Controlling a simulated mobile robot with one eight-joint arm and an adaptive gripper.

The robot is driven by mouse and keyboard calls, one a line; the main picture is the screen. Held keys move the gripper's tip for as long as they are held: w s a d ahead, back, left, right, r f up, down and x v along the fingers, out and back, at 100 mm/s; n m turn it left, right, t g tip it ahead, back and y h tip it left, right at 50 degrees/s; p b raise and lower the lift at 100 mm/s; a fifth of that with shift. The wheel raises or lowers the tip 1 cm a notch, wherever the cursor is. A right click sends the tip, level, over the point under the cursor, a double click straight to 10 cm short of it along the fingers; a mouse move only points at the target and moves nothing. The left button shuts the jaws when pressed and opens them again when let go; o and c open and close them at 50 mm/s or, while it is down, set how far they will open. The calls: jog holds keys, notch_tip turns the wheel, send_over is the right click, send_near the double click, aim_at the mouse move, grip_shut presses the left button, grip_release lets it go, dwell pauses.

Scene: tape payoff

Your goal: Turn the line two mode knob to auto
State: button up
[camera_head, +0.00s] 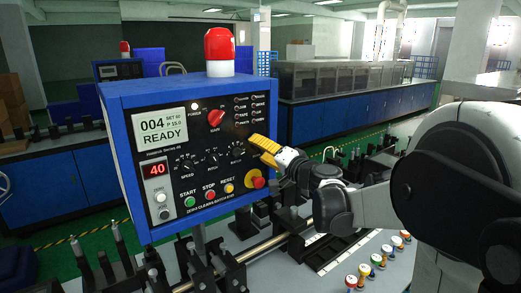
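A control box (122,152) with a blue frame and dark panel stands at centre left. A red knob (216,117) sits at its upper middle. Black knobs (188,166) (212,160) (237,153) form a row below; the first is marked SPEED, the second seemingly PITCH. No label reading line two or auto is legible, so I cannot tell which knob is the mode knob. My gripper (257,150), with yellow fingertips, is at the panel's right edge, right of the black knobs. Whether it touches the panel or its fingers are parted is unclear.
A red-and-yellow stop button (256,183) is just below my gripper. Green, red and yellow buttons (210,195) line the panel's bottom. The display (163,130) reads READY. A red lamp (219,50) tops the box. Rails (235,258) and several coloured spools (375,260) lie in front.

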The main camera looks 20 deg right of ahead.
jog(key=s+d, duration=0.2)
jog(key=s, duration=0.9)
jog(key=shift+s+d, duration=0.15)
jog(key=shift+s, duration=0.2)
jog(key=s+a+f+n+g+y+b, duration=0.1)
jog(key=s+a+f+n+g+b, duration=0.2)
jog(key=a+f, duration=0.4)
jog(key=s+a+f+n+g+y, duration=0.1)
jog(key=s+a+f+n+g, duration=0.15)
jog(key=s+a+f, duration=0.45)
jog(key=s+a+f+n+g+h+b, duration=0.2)
jog(key=s+f+n+g+h+b, duration=0.1)
jog(key=s+f, duration=0.6)
jog(key=shift+s+n+g+h, duration=0.55)
jog(key=shift+s+g+h, duration=0.4)
jog(key=shift+g+h, duration=0.15)
jog(key=shift+a, duration=0.1)
